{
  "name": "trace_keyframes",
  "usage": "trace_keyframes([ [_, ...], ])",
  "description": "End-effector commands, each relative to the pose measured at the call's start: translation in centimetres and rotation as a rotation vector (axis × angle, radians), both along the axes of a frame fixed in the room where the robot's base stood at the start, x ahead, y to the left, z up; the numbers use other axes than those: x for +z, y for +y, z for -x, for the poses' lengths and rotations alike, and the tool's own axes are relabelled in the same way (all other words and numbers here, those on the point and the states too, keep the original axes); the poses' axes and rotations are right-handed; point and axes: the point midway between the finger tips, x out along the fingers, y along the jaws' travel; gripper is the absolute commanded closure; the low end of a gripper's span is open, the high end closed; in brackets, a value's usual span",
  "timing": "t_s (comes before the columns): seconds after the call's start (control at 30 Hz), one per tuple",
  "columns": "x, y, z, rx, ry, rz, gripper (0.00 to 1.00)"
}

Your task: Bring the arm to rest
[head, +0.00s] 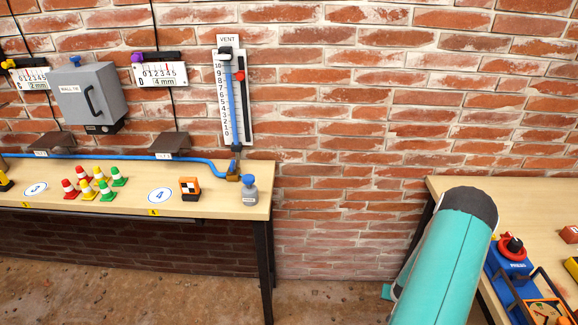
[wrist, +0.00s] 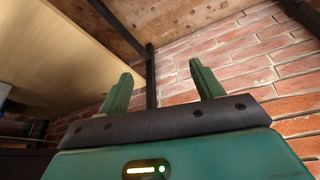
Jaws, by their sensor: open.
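My gripper (wrist: 158,90) shows in the wrist view with its two green fingers wide apart and nothing between them. Brick wall and a dark table leg are seen behind the fingers. In the head view a teal and dark grey part of my arm stands at the lower right, in front of the gap between the two tables and overlapping the right one. The gripper itself cannot be made out in the head view.
The left table (head: 225,205) holds several small cones (head: 95,185), an orange-black block (head: 190,188) and a blue-grey bottle (head: 250,191). The right table (head: 450,187) carries a blue press (head: 508,259). A vent gauge (head: 233,95) and grey box (head: 90,97) hang on the brick wall.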

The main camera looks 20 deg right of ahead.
Motion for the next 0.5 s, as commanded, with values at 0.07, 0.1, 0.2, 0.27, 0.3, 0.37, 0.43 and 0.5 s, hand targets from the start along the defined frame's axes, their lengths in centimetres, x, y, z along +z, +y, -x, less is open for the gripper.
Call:
trace_keyframes([
  [0.07, 4.0, 0.4, -2.7, 0.048, -0.002, 0.013, 0.34],
  [0.1, 5.8, 0.8, -3.9, 0.068, -0.002, 0.016, 0.34],
  [0.2, 10.4, 2.2, -6.5, 0.118, -0.001, 0.022, 0.34],
  [0.27, 13.1, 3.3, -8.0, 0.148, -0.001, 0.027, 0.34],
  [0.3, 14.9, 4.1, -8.8, 0.167, -0.001, 0.029, 0.34],
  [0.37, 17.5, 5.4, -10.0, 0.195, -0.001, 0.032, 0.34],
  [0.43, 20.6, 7.2, -11.2, 0.228, -0.002, 0.036, 0.34],
  [0.5, 23.5, 9.1, -12.2, 0.260, -0.003, 0.040, 0.34],
])
